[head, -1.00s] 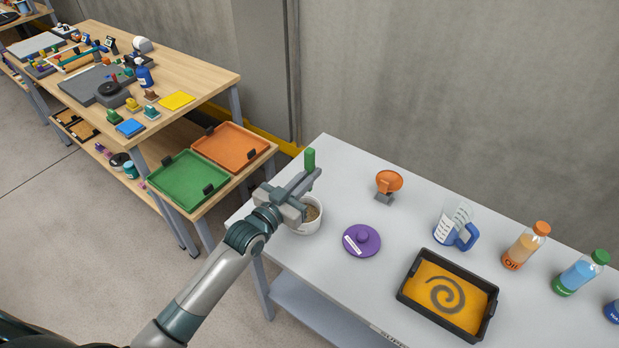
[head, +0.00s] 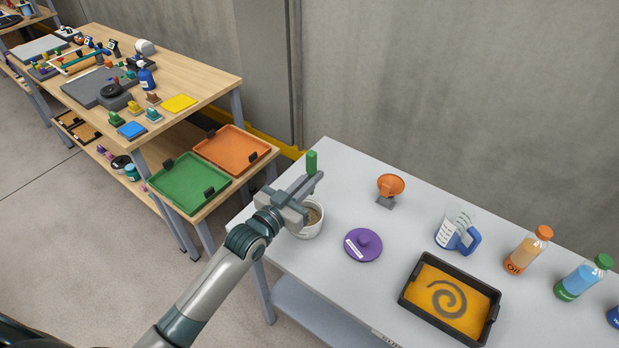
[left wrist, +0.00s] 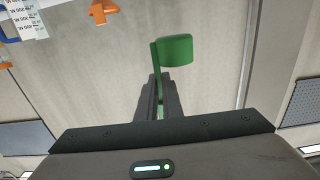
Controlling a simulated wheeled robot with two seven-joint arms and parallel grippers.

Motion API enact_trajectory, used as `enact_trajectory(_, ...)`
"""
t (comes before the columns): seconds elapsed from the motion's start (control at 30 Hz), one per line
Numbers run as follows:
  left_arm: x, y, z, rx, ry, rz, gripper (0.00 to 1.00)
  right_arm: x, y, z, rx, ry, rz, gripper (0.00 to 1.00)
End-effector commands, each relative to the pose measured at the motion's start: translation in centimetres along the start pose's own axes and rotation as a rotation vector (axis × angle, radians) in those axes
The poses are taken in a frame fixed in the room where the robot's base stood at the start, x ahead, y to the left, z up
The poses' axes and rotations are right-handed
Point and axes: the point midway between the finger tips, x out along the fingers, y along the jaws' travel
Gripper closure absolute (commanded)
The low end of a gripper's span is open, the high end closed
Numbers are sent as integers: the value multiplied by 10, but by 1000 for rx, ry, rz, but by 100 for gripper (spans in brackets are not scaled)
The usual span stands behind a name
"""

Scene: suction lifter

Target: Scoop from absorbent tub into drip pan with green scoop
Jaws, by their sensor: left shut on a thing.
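The green scoop (head: 312,162) is held in my left gripper (head: 314,180), which is shut on it. The scoop stands up above the fingertips. In the left wrist view the green scoop (left wrist: 175,50) shows past the dark fingers (left wrist: 158,98). The white absorbent tub (head: 308,228) is open, with grainy grey-brown absorbent inside. My left gripper is over the tub and hides part of its rim. The black drip pan (head: 403,299) stands at the right front, its orange floor marked with a dark spiral. My right gripper is not in view.
A purple lid (head: 363,246) lies just right of the tub. An orange funnel (head: 390,185) on a stand, a measuring jug (head: 455,232) and an oil bottle (head: 527,250) stand behind the pan. Green (head: 190,183) and orange (head: 232,150) trays sit on the wooden bench's shelf.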

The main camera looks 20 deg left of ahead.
Motion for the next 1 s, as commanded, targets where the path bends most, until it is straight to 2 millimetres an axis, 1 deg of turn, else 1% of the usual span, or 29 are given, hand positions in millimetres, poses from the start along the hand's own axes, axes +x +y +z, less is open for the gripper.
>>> enact_trajectory(0.17, -12, 12, 12, -7, 6, -7, 100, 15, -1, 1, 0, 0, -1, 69)
enact_trajectory(0.37, -35, 30, 27, -14, 17, -29, 100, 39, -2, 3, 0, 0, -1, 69)
enact_trajectory(0.5, -58, 42, 37, -20, 24, -59, 100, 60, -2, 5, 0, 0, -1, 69)
enact_trajectory(0.7, -94, 50, 50, -22, 29, -120, 100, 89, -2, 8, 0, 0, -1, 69)
enact_trajectory(0.87, -124, 50, 59, -21, 27, -182, 100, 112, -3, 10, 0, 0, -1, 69)
enact_trajectory(1.0, -150, 47, 65, -15, 21, -239, 100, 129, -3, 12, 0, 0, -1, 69)
